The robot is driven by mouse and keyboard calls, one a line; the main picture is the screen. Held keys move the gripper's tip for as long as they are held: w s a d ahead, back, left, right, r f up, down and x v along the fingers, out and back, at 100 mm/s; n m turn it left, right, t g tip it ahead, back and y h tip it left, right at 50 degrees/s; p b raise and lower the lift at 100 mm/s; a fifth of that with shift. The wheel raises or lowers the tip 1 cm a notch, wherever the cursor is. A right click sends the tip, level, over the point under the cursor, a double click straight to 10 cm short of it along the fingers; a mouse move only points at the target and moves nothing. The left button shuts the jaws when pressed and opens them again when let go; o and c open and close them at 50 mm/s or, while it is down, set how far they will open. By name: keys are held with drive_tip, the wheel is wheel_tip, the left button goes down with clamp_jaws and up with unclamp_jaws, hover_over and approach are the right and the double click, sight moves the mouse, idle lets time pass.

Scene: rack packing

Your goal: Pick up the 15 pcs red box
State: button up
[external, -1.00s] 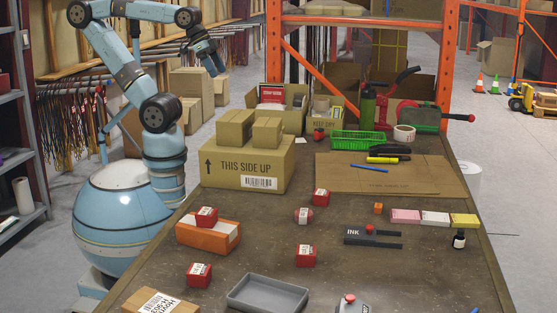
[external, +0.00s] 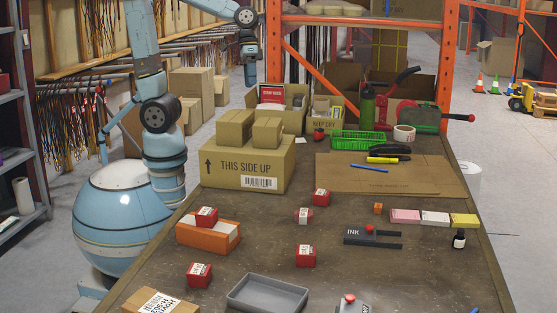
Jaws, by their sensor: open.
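Several small red boxes with white labels are on the table; the label print is too small to tell which reads 15 pcs. One red box (external: 207,217) sits on an orange box (external: 205,235) at the left. Another red box (external: 199,275) lies nearer the front left. A third red box (external: 306,255) is near the middle, and a fourth red box (external: 321,197) is farther back. A small red and white item (external: 303,215) is between them. My gripper (external: 250,82) is open and empty, high behind the stacked cartons, pointing down, far from the red boxes.
A large carton (external: 225,172) with two smaller cartons on top stands at the back left. A grey tray (external: 268,306) is at the front. A green basket (external: 357,140), flat cardboard (external: 425,180) and an ink box (external: 370,236) are on the right.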

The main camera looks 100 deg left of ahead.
drive_tip(key=w+d+f+n+g+h, duration=0.1)
drive_tip(key=w+f+n+g+h, duration=0.15)
drive_tip(key=w+f, duration=0.4)
drive_tip(key=w+d+f+n+g+h, duration=0.1)
drive_tip(key=w+d+f+n+h, duration=0.2)
drive_tip(key=w, duration=0.6)
drive_tip(key=n+h, duration=0.5)
drive_tip(key=n, duration=0.2)
approach(323, 191)
drive_tip(key=a, duration=0.1)
drive_tip(key=a+r, duration=0.1)
drive_tip(key=a, duration=0.1)
drive_tip(key=shift+s+r+t, duration=0.1)
drive_tip(key=shift+r+t, duration=0.2)
drive_tip(key=shift+t, duration=0.05)
drive_tip(key=shift+d+f, duration=0.1)
drive_tip(key=shift+f, duration=0.1)
drive_tip(key=shift+d+f, duration=0.15)
drive_tip(key=shift+d, duration=0.2)
drive_tip(key=x, duration=1.3)
drive_tip(key=shift+s, duration=0.1)
drive_tip(key=c, duration=1.1)
